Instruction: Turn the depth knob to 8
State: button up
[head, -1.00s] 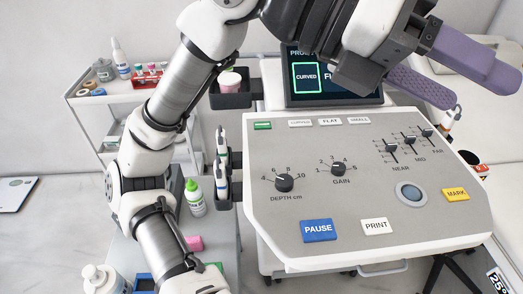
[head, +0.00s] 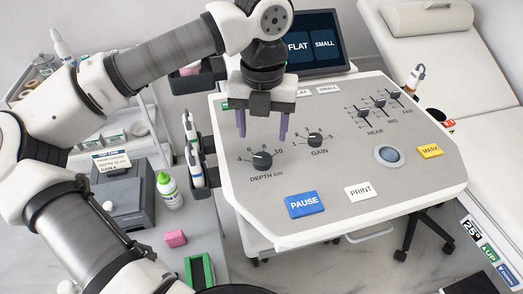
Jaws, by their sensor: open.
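The depth knob (head: 262,161) is a round black knob on the grey control panel (head: 340,185), labelled DEPTH cm, with a scale of 4, 6, 8 and 10 around it. Its white mark appears to point left, toward the 4 side, but it is too small to read exactly. My gripper (head: 262,136) points down with its two purple fingers apart and empty. The fingers show just above and behind the knob in the picture, one to each side, and do not appear to touch it.
The gain knob (head: 315,139) sits close to the right of the depth knob. The PAUSE button (head: 304,204) and PRINT button (head: 360,192) lie in front. Probes (head: 194,150) hang at the panel's left edge. The screen (head: 310,42) stands behind.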

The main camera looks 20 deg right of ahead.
aim_at(262, 158)
notch_tip(262, 158, down, 8)
jog(key=shift+r+p, duration=0.2)
jog(key=shift+p, duration=0.1)
jog(key=shift+c, duration=0.5)
jog(key=c, duration=0.9)
